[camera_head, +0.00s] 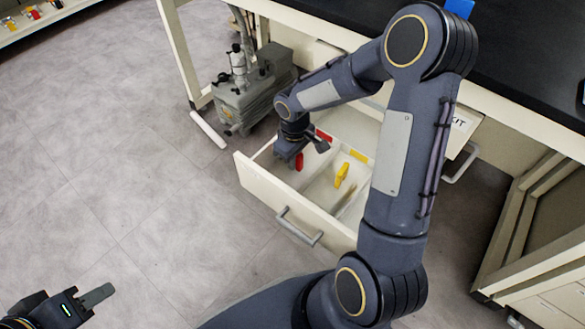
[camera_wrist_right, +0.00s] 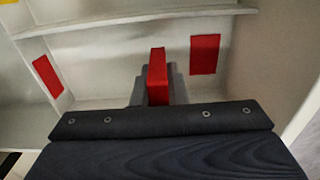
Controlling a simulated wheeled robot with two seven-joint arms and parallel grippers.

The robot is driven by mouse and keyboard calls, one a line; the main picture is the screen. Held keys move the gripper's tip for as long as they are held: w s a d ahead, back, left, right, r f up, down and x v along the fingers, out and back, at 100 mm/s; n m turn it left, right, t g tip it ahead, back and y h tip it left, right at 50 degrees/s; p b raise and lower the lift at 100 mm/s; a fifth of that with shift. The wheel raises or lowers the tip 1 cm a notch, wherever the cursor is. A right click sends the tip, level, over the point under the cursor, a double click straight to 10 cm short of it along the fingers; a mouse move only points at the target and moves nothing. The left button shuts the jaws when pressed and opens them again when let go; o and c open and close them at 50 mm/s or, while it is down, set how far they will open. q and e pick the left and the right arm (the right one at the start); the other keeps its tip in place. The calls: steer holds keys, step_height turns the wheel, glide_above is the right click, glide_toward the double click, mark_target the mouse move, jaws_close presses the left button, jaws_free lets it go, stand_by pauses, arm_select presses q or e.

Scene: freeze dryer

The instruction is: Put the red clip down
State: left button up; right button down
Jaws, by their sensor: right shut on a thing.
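The red clip (camera_wrist_right: 157,78) stands upright between the fingers of my right gripper (camera_wrist_right: 157,88) in the right wrist view. My right gripper is shut on it, down inside the open drawer (camera_head: 292,212). In the head view the red clip (camera_head: 299,161) shows as a small red piece beside my right gripper (camera_head: 296,158), in the drawer's left compartment. I cannot tell if the clip touches the drawer floor. My left gripper (camera_head: 90,302) is at the bottom left of the head view, far from the drawer; one finger shows clearly.
A yellow clip (camera_head: 342,174) is in the compartment to the right. Red labels (camera_wrist_right: 205,54) (camera_wrist_right: 47,76) mark the compartment walls. A grey pump (camera_head: 252,92) stands on the floor left of the drawer. The black bench top (camera_head: 520,55) lies above. Open floor is at left.

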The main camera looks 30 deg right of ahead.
mark_target(292, 173)
steer(key=shift+w+f, duration=0.2)
steer(key=shift+f, duration=0.15)
steer(key=shift+w+f+b, duration=0.2)
steer(key=shift+f+b, duration=0.6)
steer(key=shift+f, duration=0.85)
steer(key=shift+f, duration=0.15)
steer(key=c, duration=1.5)
jaws_free()
steer(key=shift+o, duration=0.2)
